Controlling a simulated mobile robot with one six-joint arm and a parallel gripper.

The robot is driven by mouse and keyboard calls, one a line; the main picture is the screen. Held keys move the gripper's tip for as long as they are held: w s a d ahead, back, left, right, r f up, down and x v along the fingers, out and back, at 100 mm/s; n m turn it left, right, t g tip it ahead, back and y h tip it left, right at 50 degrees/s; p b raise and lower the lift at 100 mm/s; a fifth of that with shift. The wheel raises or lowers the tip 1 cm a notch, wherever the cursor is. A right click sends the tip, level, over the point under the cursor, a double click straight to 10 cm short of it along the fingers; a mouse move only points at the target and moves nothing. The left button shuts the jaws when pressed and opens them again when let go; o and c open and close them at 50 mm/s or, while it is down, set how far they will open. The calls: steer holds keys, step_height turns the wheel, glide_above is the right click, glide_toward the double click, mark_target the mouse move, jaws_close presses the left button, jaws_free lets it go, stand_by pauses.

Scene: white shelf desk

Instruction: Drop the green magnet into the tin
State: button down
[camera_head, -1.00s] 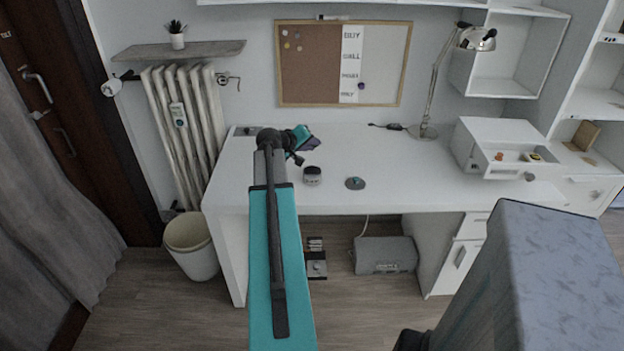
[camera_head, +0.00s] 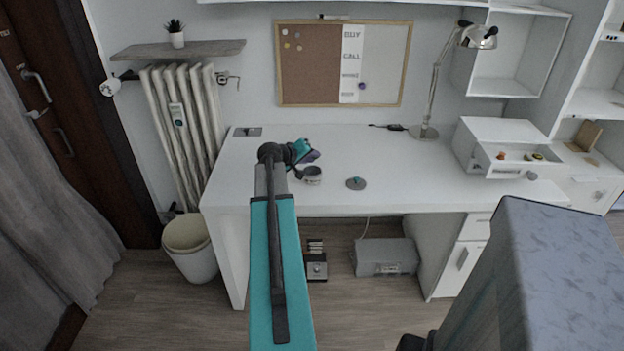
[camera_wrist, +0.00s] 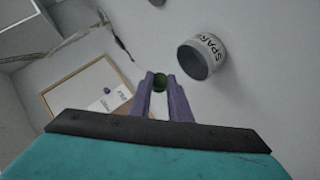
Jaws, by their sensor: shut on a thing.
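In the wrist view my gripper (camera_wrist: 160,84) is shut on the small round green magnet (camera_wrist: 160,79), held between the purple fingertips. The tin (camera_wrist: 203,57), a short open cylinder lettered "SPARE", lies just right of the fingertips and apart from them in that view. In the head view the tin (camera_head: 312,175) stands on the white desk near its front edge. My gripper (camera_head: 314,157) is above the desk, close behind the tin. The magnet is too small to make out in the head view.
A grey round lid with a teal knob (camera_head: 356,183) lies on the desk right of the tin. A lamp (camera_head: 428,130) and an open drawer box (camera_head: 512,160) are further right. The desk middle (camera_head: 400,165) is clear.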

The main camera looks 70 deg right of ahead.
steer(key=c, duration=1.6)
jaws_free()
steer(key=shift+o, duration=0.2)
steer(key=shift+a, duration=0.1)
steer(key=b+v, duration=0.1)
steer(key=v, duration=1.2)
steer(key=shift+a+r+b, duration=0.2)
steer(key=shift+a+b, duration=0.05)
steer(key=shift+b, duration=0.05)
steer(key=shift+w, duration=0.1)
